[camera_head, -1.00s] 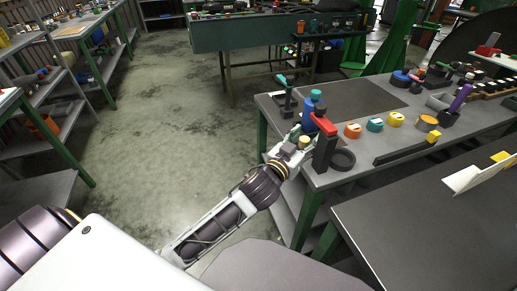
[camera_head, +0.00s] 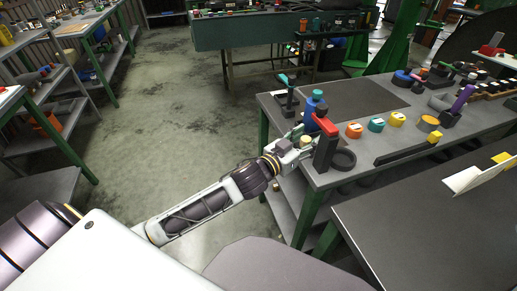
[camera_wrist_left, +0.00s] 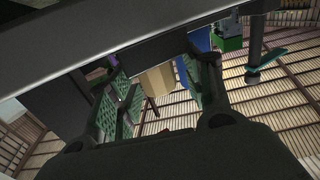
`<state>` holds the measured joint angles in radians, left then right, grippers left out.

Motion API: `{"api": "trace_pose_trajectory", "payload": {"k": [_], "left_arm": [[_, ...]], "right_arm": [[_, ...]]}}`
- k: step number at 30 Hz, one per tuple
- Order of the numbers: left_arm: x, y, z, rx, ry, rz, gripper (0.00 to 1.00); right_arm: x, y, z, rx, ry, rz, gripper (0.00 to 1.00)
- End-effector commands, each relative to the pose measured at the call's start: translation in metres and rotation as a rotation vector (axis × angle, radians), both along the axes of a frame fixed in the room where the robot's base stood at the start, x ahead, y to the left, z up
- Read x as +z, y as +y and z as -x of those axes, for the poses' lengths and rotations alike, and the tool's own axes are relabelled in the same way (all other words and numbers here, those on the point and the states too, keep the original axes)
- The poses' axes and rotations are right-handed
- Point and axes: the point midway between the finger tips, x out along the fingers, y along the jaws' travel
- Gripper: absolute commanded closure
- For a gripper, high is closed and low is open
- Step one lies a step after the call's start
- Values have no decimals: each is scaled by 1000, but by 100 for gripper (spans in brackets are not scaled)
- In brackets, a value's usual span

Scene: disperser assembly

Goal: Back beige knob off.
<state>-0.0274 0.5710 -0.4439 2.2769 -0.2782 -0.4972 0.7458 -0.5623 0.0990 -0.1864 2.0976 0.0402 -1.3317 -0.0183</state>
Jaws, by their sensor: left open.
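The beige knob (camera_head: 305,142) shows small beside the blue part (camera_head: 314,112) of an upright assembly at the table's front left corner. In the left wrist view the beige knob (camera_wrist_left: 157,80) appears between the two green-padded fingers of my left gripper (camera_wrist_left: 160,98). The fingers are open, with visible gaps to the knob. Whether either pad touches it is hard to tell. My right gripper is not in view.
Orange (camera_head: 354,130), teal (camera_head: 376,125) and yellow (camera_head: 397,120) parts stand in a row on the work table (camera_head: 345,178). A dark ring (camera_head: 344,159) lies beside the stand. A teal-handled stand (camera_head: 287,92) is behind. Floor to the left is clear.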

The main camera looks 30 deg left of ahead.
Motion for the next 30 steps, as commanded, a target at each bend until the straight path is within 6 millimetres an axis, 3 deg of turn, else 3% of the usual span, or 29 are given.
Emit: {"api": "trace_pose_trajectory", "payload": {"k": [30], "left_arm": [[0, 0, 0, -196, 0, -2, 50]], "right_arm": [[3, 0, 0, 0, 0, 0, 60]]}}
